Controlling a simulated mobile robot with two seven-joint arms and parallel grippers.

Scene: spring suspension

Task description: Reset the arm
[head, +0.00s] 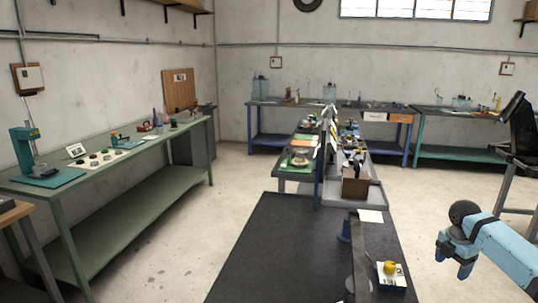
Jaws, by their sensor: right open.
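My right arm (505,250) is light blue with dark joints and comes in from the lower right edge. My right gripper (453,266) hangs at its end, pointing down, open and with nothing seen between its fingers. It is in front of the floor, to the right of the dark-topped bench (275,245), and looks apart from it. My left arm and gripper are not in view.
A yellow object (389,267) sits on a small blue and white base near the bench's right edge, close to my right gripper. A green bench (120,160) with tools runs along the left wall. Pale floor (185,235) lies free between the benches.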

